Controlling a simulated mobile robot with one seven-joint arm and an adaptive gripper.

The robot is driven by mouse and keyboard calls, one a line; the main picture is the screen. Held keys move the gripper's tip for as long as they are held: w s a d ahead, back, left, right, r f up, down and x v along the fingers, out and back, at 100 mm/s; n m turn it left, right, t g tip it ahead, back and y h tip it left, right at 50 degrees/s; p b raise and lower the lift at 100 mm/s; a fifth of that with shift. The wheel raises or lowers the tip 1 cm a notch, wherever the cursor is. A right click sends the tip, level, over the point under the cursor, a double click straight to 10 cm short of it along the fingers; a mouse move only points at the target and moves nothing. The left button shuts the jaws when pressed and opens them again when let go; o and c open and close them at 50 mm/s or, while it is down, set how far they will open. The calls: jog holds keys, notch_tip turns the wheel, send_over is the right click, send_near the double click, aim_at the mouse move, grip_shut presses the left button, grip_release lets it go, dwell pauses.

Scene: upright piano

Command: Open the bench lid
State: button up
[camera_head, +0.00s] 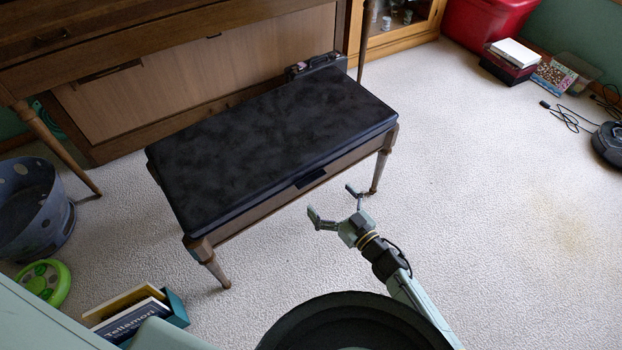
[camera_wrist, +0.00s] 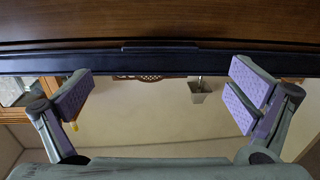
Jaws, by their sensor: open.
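The piano bench has a black cushioned lid (camera_head: 270,135) lying flat and shut on its wooden frame (camera_head: 270,205). A small dark tab (camera_head: 311,178) sits at the middle of the lid's front edge. In the wrist view, the lid's dark edge (camera_wrist: 60,64) runs across the picture, with the tab (camera_wrist: 160,46) at its middle above the finger gap. My gripper (camera_head: 333,203) is open and empty in front of the bench, close to the tab. In the wrist view, my gripper (camera_wrist: 160,92) has its pads spread wide; contact with the lid cannot be told.
The piano (camera_head: 185,70) stands behind the bench. A dark case (camera_head: 317,64) sits at the bench's back. A spotted bin (camera_head: 33,212), a green ring-shaped item (camera_head: 44,282) and books (camera_head: 130,312) are at left.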

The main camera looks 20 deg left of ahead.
aim_at(314, 181)
jog(key=x, duration=0.8)
jog(key=shift+a, duration=0.1)
